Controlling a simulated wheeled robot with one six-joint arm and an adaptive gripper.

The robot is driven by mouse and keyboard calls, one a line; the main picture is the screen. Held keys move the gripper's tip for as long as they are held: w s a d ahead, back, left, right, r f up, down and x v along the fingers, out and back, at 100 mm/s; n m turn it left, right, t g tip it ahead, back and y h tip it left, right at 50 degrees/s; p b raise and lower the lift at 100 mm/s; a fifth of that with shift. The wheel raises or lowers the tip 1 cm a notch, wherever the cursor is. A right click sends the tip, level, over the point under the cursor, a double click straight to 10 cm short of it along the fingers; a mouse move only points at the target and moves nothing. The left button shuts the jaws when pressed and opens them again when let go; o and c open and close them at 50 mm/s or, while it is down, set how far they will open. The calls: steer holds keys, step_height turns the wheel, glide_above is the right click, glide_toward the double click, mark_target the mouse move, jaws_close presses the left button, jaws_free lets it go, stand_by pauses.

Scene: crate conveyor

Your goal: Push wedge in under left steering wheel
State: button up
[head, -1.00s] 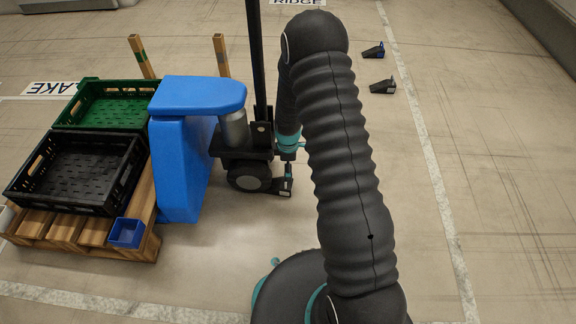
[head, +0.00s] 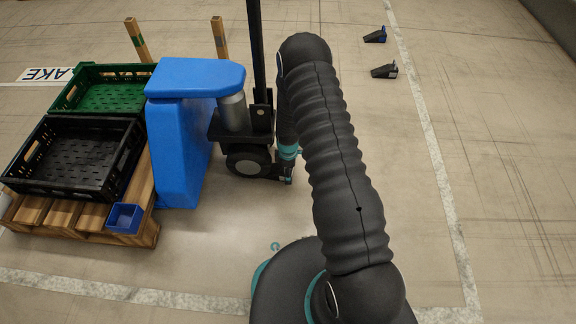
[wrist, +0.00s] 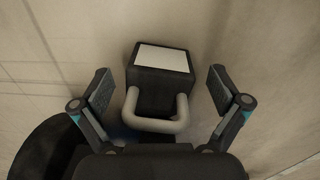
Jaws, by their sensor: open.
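A black wedge with a pale top plate (wrist: 161,57) and a light grey loop handle lies on the floor in the wrist view. It lies between the two spread fingers of my gripper (wrist: 160,95), with gaps on both sides. In the head view my gripper (head: 288,178) is low at the floor, just right of a black wheel with a grey hub (head: 247,163) under the blue truck (head: 182,140). The wedge is not clear there, behind my gripper. A dark round shape (wrist: 42,150) shows at lower left in the wrist view; I cannot tell whether it touches the wedge.
A pallet (head: 90,222) with a black crate (head: 135,150), a green crate (head: 150,72) and a small blue bin (head: 124,217) stands left. Two dark wedges (head: 375,36) (head: 385,71) lie far right on the floor. The right floor is otherwise clear.

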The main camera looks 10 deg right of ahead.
steer(key=shift+f, duration=0.35)
steer(key=c, duration=1.6)
steer(key=o, duration=1.6)
steer(key=shift+r, duration=0.1)
steer(key=r, duration=1.1)
steer(key=shift+s+r, duration=0.25)
steer(key=shift+r, duration=0.15)
